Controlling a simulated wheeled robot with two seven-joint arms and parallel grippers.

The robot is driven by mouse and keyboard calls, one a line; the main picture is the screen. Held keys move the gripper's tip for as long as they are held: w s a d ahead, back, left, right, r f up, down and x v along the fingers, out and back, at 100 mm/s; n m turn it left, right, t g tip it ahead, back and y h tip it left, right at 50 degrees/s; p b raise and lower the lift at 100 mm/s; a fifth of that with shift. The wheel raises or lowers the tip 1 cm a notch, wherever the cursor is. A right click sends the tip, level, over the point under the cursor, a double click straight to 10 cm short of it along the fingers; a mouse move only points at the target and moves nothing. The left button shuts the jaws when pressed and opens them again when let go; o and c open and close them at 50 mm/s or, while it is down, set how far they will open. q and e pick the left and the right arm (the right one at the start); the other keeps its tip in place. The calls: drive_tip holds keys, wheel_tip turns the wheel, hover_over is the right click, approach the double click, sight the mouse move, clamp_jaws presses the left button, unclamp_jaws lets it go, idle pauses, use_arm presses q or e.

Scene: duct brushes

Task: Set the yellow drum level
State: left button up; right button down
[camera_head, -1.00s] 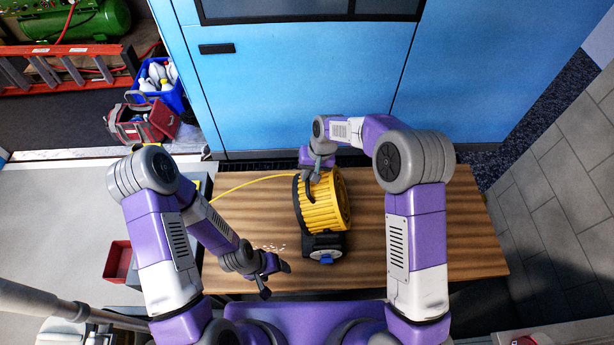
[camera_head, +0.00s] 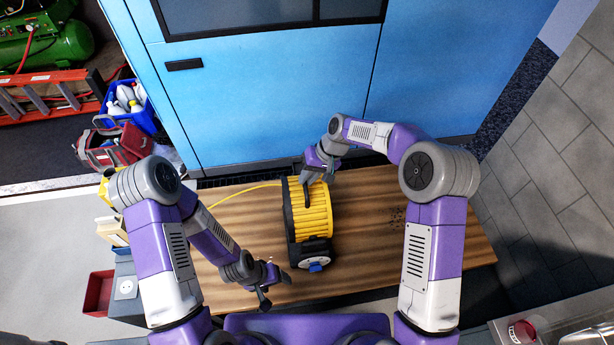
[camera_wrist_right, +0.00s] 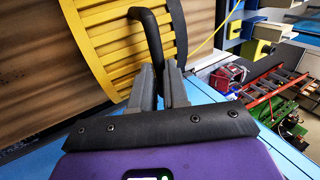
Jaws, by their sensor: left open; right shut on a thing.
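The yellow drum (camera_head: 313,212) is ribbed, with black end parts, and sits on the wooden table (camera_head: 375,225). A dark base with a blue knob (camera_head: 316,267) is at its near end. A yellow hose (camera_head: 240,190) runs from it to the left. My right gripper (camera_head: 318,172) is at the drum's far end, shut on the black handle (camera_wrist_right: 150,35), which shows between its fingers in the right wrist view. The drum's yellow ribs (camera_wrist_right: 105,45) fill the upper left there. My left gripper (camera_head: 275,290) is open and empty, left of the drum near the table's front edge.
A blue cabinet (camera_head: 270,95) stands behind the table. A red bin (camera_head: 98,293) is at the lower left. A blue crate of bottles (camera_head: 130,105), a red bag (camera_head: 110,150) and an orange ladder (camera_head: 50,95) are at far left.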

drive_tip(key=shift+d+f, duration=0.15)
drive_tip(key=shift+f, duration=0.05)
drive_tip(key=c, duration=1.1)
unclamp_jaws()
drive_tip(key=shift+r, duration=0.15)
drive_tip(key=v, duration=0.7)
drive_tip(key=shift+r, duration=0.15)
